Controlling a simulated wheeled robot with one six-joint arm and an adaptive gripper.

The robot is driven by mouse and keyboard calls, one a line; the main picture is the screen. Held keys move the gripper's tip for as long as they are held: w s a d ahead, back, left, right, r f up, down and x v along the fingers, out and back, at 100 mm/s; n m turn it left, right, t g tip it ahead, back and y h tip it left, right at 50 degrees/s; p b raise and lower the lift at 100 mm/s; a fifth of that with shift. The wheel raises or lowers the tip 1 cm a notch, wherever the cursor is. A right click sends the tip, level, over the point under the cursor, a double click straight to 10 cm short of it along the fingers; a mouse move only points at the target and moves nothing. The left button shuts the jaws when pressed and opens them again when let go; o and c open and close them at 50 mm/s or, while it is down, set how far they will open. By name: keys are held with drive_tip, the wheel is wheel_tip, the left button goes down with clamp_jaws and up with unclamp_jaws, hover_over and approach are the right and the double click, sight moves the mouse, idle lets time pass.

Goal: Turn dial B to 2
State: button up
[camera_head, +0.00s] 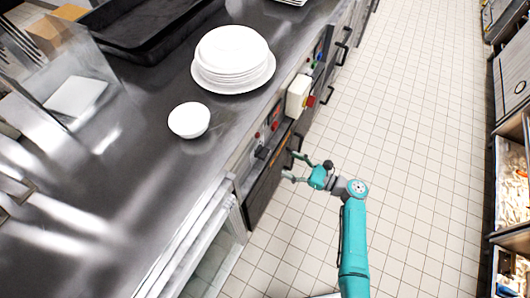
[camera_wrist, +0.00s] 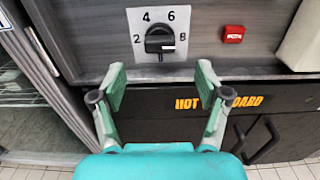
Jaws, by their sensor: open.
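In the wrist view a black dial knob (camera_wrist: 158,41) sits on a white plate (camera_wrist: 143,17) marked 2, 4, 6 and 8. A small white mark shows on the knob's right side, towards the 8. No letter B is legible. My gripper (camera_wrist: 161,76) is open and empty, its two fingers spread left and right a little below the dial, apart from it. In the head view my gripper (camera_head: 292,167) is beside the counter front, and a dark knob (camera_head: 262,153) on that front lies just left of it.
A red switch (camera_wrist: 233,34) is right of the dial. A black panel (camera_wrist: 155,101) with orange lettering lies below. In the head view, a bowl (camera_head: 189,120) and stacked plates (camera_head: 232,57) stand on the counter (camera_head: 140,190). The tiled floor (camera_head: 400,110) to the right is clear.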

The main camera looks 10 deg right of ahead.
sight(268, 154)
drive_tip(key=x, duration=1)
drive_tip(key=shift+w+a, duration=0.1)
drive_tip(key=shift+a, duration=0.15)
drive_tip(key=c, duration=1.2)
drive_tip(key=shift+o, duration=0.2)
